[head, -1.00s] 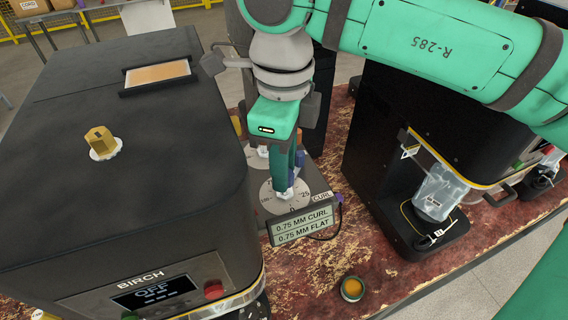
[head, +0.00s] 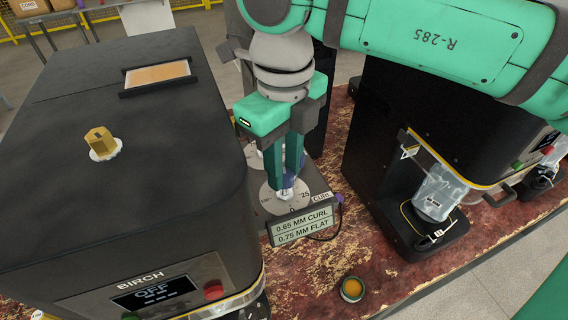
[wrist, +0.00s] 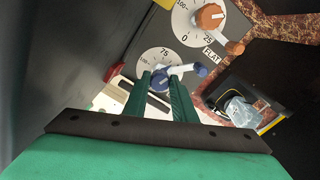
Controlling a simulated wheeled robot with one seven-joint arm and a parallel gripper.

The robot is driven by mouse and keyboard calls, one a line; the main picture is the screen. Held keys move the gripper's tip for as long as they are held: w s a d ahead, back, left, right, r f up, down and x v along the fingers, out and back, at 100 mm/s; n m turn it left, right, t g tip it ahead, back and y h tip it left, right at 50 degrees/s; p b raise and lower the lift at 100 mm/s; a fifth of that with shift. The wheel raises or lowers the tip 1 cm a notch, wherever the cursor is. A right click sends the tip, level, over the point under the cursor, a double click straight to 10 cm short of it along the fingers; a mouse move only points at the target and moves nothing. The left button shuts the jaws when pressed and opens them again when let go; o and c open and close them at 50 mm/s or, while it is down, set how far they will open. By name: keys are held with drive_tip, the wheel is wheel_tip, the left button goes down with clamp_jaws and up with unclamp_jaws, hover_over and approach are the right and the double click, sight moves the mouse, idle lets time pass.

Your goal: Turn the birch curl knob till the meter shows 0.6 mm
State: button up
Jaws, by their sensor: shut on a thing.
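My gripper (head: 287,182) points down beside the birch machine (head: 190,280) and is shut on the blue curl knob (wrist: 160,78), which its fingers partly hide. In the wrist view the knob's blue-tipped handle reaches out to the right over a pale dial (wrist: 146,64). The dial plate also shows in the head view (head: 268,197), beside the CURL label. The meter (head: 301,225) reads 0.65 MM CURL and 0.75 MM FLAT. An orange flat knob (wrist: 210,17) sits on its own dial in the wrist view, apart from my fingers.
The birch display (head: 158,292) reads OFF. A brass hex piece (head: 100,141) stands on the machine's top. Another dark machine (head: 400,150) with a clear jug (head: 437,192) stands to the right. A small cup of amber stuff (head: 352,289) sits on the bench.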

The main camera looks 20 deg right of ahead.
drive_tip(key=shift+w+r, duration=0.1)
drive_tip(key=o, duration=1)
drive_tip(key=shift+o, duration=0.2)
wheel_tip(320, 180, up, 7)
drive_tip(key=shift+r, duration=0.2)
